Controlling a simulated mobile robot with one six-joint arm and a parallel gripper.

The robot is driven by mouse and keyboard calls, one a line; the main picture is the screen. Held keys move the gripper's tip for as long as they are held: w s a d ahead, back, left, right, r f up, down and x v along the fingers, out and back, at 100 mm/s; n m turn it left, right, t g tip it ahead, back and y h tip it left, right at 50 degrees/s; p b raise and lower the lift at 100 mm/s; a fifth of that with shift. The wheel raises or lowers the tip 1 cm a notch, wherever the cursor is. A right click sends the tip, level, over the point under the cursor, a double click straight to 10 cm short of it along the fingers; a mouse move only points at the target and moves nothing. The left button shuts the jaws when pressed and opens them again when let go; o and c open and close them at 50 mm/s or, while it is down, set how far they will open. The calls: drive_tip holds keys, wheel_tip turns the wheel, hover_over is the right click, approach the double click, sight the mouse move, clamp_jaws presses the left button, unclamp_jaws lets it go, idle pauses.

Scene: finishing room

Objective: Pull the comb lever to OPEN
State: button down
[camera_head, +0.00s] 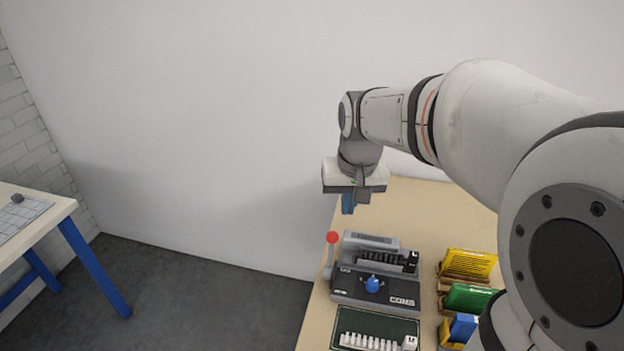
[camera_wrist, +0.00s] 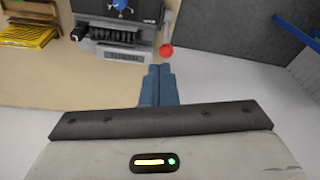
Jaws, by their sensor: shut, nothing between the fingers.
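The comb lever (camera_head: 332,239) has a red ball knob on a grey arm and stands upright at the left side of the grey binding machine (camera_head: 347,289). In the wrist view its red knob (camera_wrist: 166,50) is just beyond my fingertips, with a gap between. The machine (camera_wrist: 120,37) also shows there, upside down, with a blue knob. My gripper (camera_head: 348,205) points down above and behind the machine. Its blue fingers (camera_wrist: 158,70) are shut and empty. No OPEN mark can be read.
Yellow (camera_head: 468,263) and green (camera_head: 470,297) packs stand in holders right of the machine. A dark green tray (camera_head: 338,318) with white pieces lies in front of it. The table (camera_head: 425,195) is bare behind. A white wall (camera_head: 200,130) rises behind; another table (camera_head: 50,205) stands left.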

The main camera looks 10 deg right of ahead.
drive_tip(key=w+f+b, duration=0.1)
drive_tip(key=w+f, duration=0.3)
drive_tip(key=w, duration=0.3)
drive_tip(key=w+d+f+m+g+b, duration=0.1)
drive_tip(key=w+f, duration=0.2)
drive_tip(key=w, duration=0.4)
drive_tip(key=shift+f, duration=0.35)
wheel_tip(320, 180, down, 9)
drive_tip(key=s+a+p, duration=0.1)
drive_tip(key=s, duration=0.1)
drive_tip(key=shift+s+p, duration=0.3)
drive_tip(key=shift+s, duration=0.05)
drive_tip(key=shift+s, duration=0.1)
